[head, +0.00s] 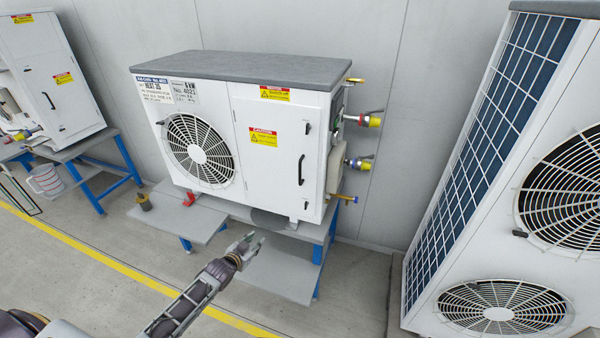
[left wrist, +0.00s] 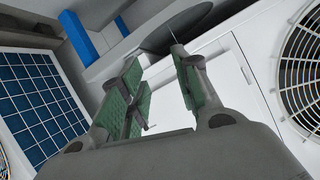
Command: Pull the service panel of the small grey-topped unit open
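The small grey-topped unit (head: 215,66) stands on a blue-legged bench, with a round fan grille at its front left. Its white service panel (head: 272,180) is the right part of the front and looks closed. A black upright bar handle (head: 301,169) sits near the panel's right edge. My left gripper (head: 250,243) is low in front of the unit, below and left of the handle and apart from it. In the left wrist view its two green-padded fingers (left wrist: 160,88) are spread with nothing between them. White casing of the unit shows behind them. My right gripper is out of view.
The bench (head: 275,272) has a lower shelf near my left gripper. Valves with coloured caps (head: 374,121) stick out of the unit's right side. A tall unit (head: 452,165) stands at the right. Another bench with a unit (head: 55,75) is at the left. Open floor lies in front.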

